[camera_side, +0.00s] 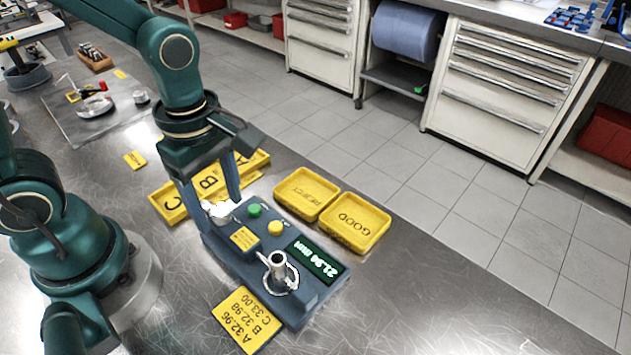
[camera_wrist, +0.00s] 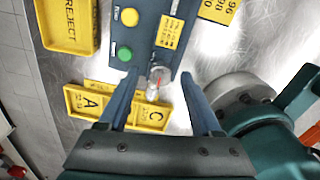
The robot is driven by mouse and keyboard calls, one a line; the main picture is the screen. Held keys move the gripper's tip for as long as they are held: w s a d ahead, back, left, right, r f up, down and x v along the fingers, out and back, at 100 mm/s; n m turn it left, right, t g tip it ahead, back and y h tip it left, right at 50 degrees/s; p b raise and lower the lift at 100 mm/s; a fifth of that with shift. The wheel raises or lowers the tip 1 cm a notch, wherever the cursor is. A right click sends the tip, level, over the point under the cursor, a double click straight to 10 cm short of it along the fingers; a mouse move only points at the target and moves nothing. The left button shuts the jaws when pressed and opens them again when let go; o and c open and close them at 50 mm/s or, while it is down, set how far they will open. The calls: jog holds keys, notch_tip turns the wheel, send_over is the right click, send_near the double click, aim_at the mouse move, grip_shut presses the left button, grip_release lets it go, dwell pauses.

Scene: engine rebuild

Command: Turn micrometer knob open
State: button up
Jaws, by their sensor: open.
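The micrometer station (camera_side: 240,265) is a dark blue-grey box on the metal bench, with a green button, a yellow button and a display reading about 21.94 mm. Its silver knob (camera_side: 223,211) sits at the left end of the box. My gripper (camera_side: 214,201) is open, pointing down, with one finger on each side of the knob. In the wrist view my gripper (camera_wrist: 159,77) shows gaps between both fingers and the knob. A silver cylinder (camera_side: 278,264) stands at the box's other end.
The yellow REJECT tray (camera_side: 307,192) and GOOD tray (camera_side: 355,222) stand beside the box. A yellow A/B/C tray (camera_side: 168,205) lies just behind my gripper. A yellow size card (camera_side: 246,319) lies in front. The bench at lower right is clear.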

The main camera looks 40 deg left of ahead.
jog(key=shift+f, duration=0.1)
grip_shut()
jog(key=shift+m, duration=0.3)
jog(key=m, duration=1.1)
jog(key=shift+m, duration=0.4)
jog(key=m, duration=0.6)
jog(key=shift+w, duration=0.1)
jog(key=m, duration=0.5)
jog(key=shift+d, duration=0.1)
jog(key=shift+m, duration=0.4)
